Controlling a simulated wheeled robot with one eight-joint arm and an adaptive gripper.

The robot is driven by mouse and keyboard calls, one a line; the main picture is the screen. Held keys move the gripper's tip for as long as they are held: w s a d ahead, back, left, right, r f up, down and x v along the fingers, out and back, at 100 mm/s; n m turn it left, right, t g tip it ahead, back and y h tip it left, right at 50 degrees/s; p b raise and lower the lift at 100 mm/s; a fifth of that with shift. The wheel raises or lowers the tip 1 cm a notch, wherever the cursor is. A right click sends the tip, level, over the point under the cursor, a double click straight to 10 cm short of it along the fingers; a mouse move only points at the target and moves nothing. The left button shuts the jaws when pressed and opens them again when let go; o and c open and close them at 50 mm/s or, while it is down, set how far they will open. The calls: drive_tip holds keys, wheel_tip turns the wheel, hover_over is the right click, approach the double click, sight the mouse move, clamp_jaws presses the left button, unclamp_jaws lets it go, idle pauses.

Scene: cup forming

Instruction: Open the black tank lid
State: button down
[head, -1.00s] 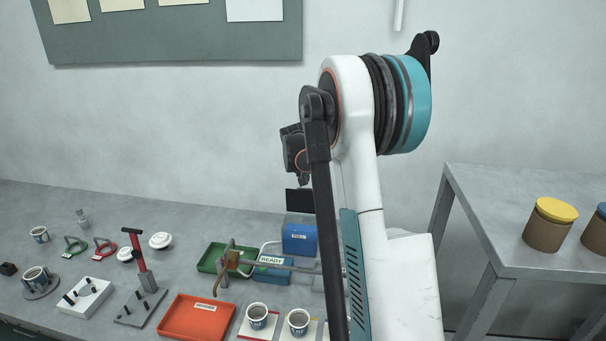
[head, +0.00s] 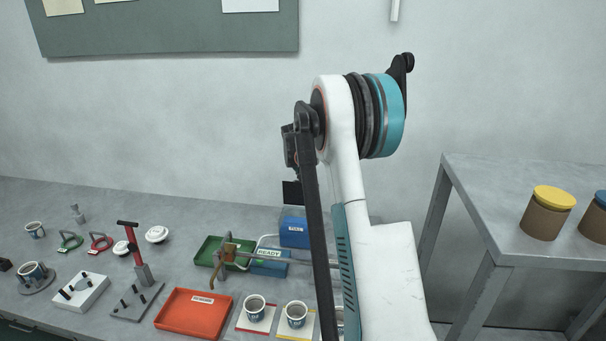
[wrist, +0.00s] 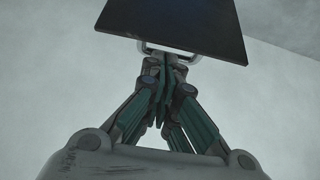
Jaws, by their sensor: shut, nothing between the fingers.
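A flat black plate, which looks like the black tank lid (wrist: 178,25), fills the top of the wrist view. A pale looped handle (wrist: 150,49) shows at its near edge. My gripper (wrist: 163,72) is shut and empty, with its fingertips just below the plate by the handle. I cannot tell whether they touch it. In the head view the black plate (head: 292,192) shows as a dark square above a blue box (head: 295,232), left of my arm. My fingers are not clear there, and my arm hides part of this area.
A blue box labelled READY (head: 270,262), a green tray (head: 208,250) and a red tray (head: 192,315) lie near my arm. Cups (head: 255,310) stand in front. A side table (head: 480,215) with lidded jars (head: 547,218) is at right.

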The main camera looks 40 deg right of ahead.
drive_tip(key=shift+w+d, duration=0.25)
drive_tip(key=shift+d, duration=0.1)
drive_tip(key=shift+w+d+f+p, duration=0.3)
drive_tip(key=shift+w+d+f, duration=0.1)
drive_tip(key=shift+d, duration=0.1)
drive_tip(key=shift+s+a+r, duration=0.1)
drive_tip(key=shift+a, duration=0.05)
drive_tip(key=shift+s+a+r, duration=0.15)
drive_tip(key=shift+s+a, duration=0.25)
drive_tip(key=shift+a, duration=0.1)
drive_tip(key=w+d+r+p+v, duration=0.1)
drive_tip(key=p+v, duration=0.3)
drive_tip(key=v, duration=0.9)
drive_tip(key=shift+r, duration=0.35)
drive_tip(key=shift+s+a, duration=0.1)
